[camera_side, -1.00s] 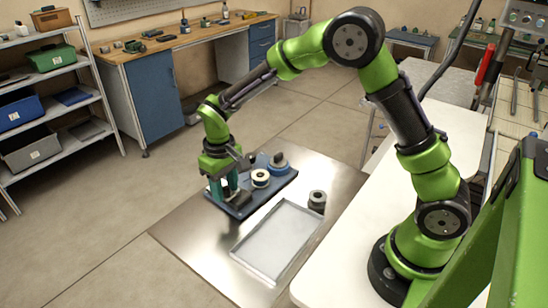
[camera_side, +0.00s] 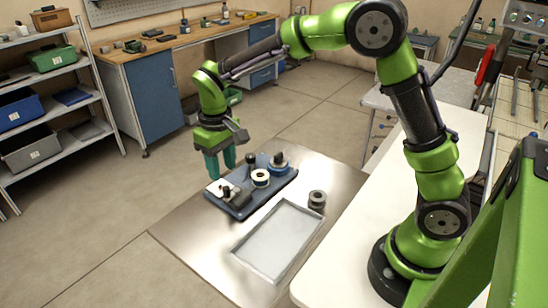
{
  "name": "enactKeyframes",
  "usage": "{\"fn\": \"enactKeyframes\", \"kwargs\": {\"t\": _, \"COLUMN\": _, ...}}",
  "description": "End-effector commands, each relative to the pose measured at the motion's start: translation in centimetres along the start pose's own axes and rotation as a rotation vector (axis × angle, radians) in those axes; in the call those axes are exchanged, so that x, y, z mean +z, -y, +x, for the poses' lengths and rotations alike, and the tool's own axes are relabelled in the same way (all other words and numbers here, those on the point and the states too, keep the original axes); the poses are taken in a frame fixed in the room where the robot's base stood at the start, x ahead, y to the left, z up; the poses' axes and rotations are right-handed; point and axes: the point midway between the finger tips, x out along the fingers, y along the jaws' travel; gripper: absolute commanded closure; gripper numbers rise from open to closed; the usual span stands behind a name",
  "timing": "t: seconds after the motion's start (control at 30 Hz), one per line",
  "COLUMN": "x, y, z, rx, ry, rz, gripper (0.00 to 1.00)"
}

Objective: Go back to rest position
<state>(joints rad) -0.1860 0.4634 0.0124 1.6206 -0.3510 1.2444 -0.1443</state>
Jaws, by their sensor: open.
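My gripper (camera_side: 221,163) is raised above the back left part of the blue holder board (camera_side: 240,208). Its two teal fingers are apart with nothing visible between them. The board carries a white reel with a dark post (camera_side: 226,192) at its left end. A cream and black reel (camera_side: 260,178) sits in the middle and a blue and grey reel (camera_side: 278,163) at the right end. A dark knob (camera_side: 250,159) shows at the board's back edge. A dark grey reel (camera_side: 317,200) stands off the board, to its right.
A shallow, empty-looking grey tray (camera_side: 262,275) lies in front of the board on the metal table (camera_side: 185,240). The white bench (camera_side: 340,270) is to the right. Shelves with bins (camera_side: 50,110) and a workbench (camera_side: 160,90) stand farther back.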

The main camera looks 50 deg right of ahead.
Motion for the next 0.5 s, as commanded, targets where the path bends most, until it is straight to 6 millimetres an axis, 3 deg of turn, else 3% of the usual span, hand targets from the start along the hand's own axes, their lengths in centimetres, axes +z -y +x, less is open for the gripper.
{"fn": "enactKeyframes", "kwargs": {"t": 0.33, "x": -0.1, "y": 0.0, "z": -0.1, "rx": -0.002, "ry": -0.008, "rz": 0.005, "gripper": 0.57}}
{"fn": "enactKeyframes", "kwargs": {"t": 0.4, "x": 0.6, "y": 0.1, "z": 0.8, "rx": -0.01, "ry": 0.005, "rz": 0.015, "gripper": 0.57}}
{"fn": "enactKeyframes", "kwargs": {"t": 0.5, "x": 2.5, "y": -0.2, "z": -0.1, "rx": -0.036, "ry": -0.015, "rz": 0.044, "gripper": 0.57}}
